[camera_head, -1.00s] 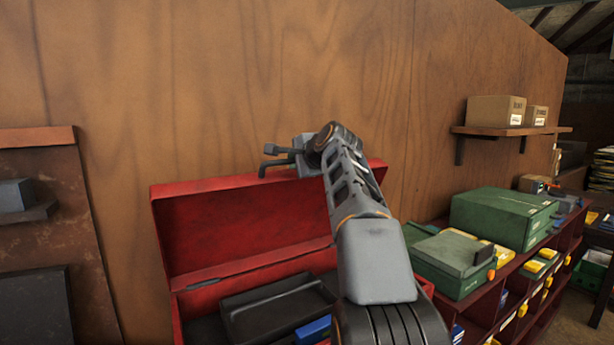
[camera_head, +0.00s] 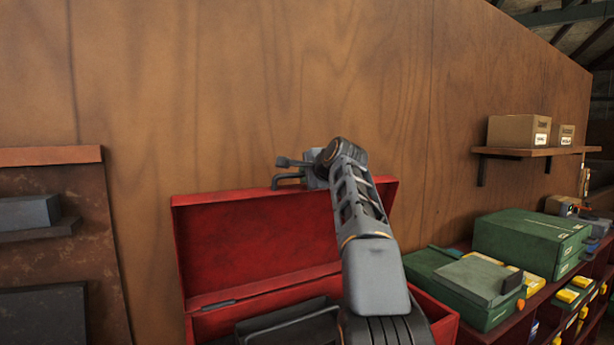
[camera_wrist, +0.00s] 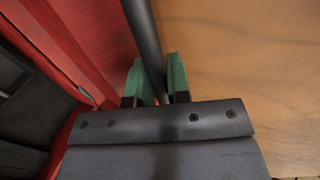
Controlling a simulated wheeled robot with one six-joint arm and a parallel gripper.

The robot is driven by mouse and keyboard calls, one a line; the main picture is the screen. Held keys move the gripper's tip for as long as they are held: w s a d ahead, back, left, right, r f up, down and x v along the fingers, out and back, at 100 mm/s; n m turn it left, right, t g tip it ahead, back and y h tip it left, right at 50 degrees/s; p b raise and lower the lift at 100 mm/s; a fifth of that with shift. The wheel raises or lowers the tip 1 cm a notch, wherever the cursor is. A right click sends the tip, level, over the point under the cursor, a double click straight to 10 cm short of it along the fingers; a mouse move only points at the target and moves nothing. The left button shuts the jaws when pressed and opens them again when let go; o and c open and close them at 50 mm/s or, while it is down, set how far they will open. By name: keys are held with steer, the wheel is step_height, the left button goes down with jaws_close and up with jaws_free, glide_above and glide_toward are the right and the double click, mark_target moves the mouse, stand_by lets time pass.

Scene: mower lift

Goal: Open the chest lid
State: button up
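The red chest (camera_head: 440,325) stands in front of the wood wall, and dark trays show inside it. Its red lid (camera_head: 255,240) is raised and stands close to upright. The lid also fills the left of the wrist view (camera_wrist: 75,40). My gripper (camera_wrist: 157,82) has green fingers on both sides of a dark bar, the lid handle (camera_wrist: 143,30), and appears shut on it. In the head view the gripper is at the lid's top edge, largely hidden by my arm. The handle (camera_head: 287,178) shows at the left of my arm.
Green cases (camera_head: 530,240) sit on a red shelf unit at the right. A wall shelf (camera_head: 530,152) with cardboard boxes is above them. A rusty panel with dark shelves (camera_head: 75,210) is at the left. The wood wall is close behind the lid.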

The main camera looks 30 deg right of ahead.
steer(key=o, duration=0.4)
steer(key=shift+s, duration=0.1)
steer(key=b+v, duration=0.3)
steer(key=v, duration=1)
steer(key=shift+s+r, duration=0.2)
steer(key=shift+s, duration=0.15)
steer(key=shift+a, duration=0.1)
